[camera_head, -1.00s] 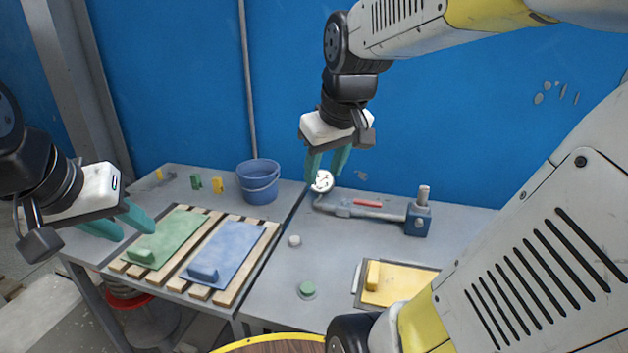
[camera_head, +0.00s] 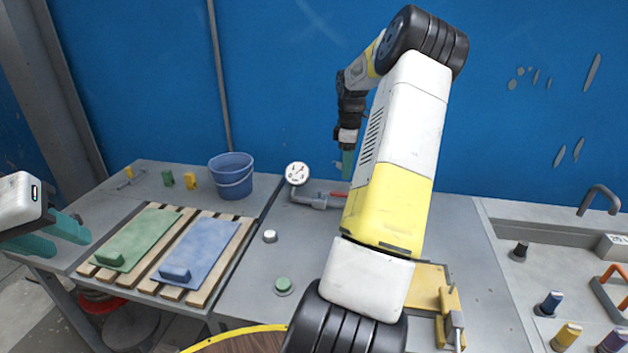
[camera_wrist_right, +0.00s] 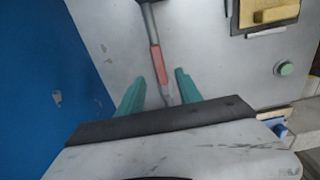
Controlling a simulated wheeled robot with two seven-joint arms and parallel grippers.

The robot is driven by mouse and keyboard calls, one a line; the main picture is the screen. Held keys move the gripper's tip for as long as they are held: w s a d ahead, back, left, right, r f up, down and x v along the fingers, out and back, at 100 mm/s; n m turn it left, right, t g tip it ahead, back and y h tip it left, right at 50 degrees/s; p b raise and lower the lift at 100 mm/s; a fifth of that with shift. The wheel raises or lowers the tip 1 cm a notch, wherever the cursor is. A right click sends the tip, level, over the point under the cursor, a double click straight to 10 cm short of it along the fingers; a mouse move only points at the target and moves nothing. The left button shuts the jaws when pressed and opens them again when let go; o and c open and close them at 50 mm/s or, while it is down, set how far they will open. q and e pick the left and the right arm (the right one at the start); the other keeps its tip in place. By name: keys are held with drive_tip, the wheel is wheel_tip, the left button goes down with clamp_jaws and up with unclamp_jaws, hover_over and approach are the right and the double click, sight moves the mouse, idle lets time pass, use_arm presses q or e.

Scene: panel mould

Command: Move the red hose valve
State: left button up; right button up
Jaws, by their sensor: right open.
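The red hose valve (camera_head: 338,193) is a short red lever on the grey pipe (camera_head: 316,202) beside the round white gauge (camera_head: 297,174). My right arm hides the rest of the pipe in the head view. In the right wrist view the red valve (camera_wrist_right: 158,63) lies along the pipe, in line with the gap between the teal fingers. My right gripper (camera_wrist_right: 160,78) is open and empty, pointing down; in the head view it (camera_head: 347,165) shows partly, behind my arm. My left gripper (camera_head: 62,236) is open and empty at the far left.
A blue bucket (camera_head: 231,177) stands at the back of the left table. Green (camera_head: 138,240) and blue (camera_head: 200,250) panels lie on wooden slats. A yellow panel (camera_head: 428,279) lies at the front right.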

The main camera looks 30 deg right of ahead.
sight(337, 194)
drive_tip(key=shift+d+f, duration=0.3)
drive_tip(key=shift+f, duration=0.45)
wheel_tip(337, 194, down, 7)
drive_tip(key=shift+r, duration=0.1)
clamp_jaws()
idle(1.0)
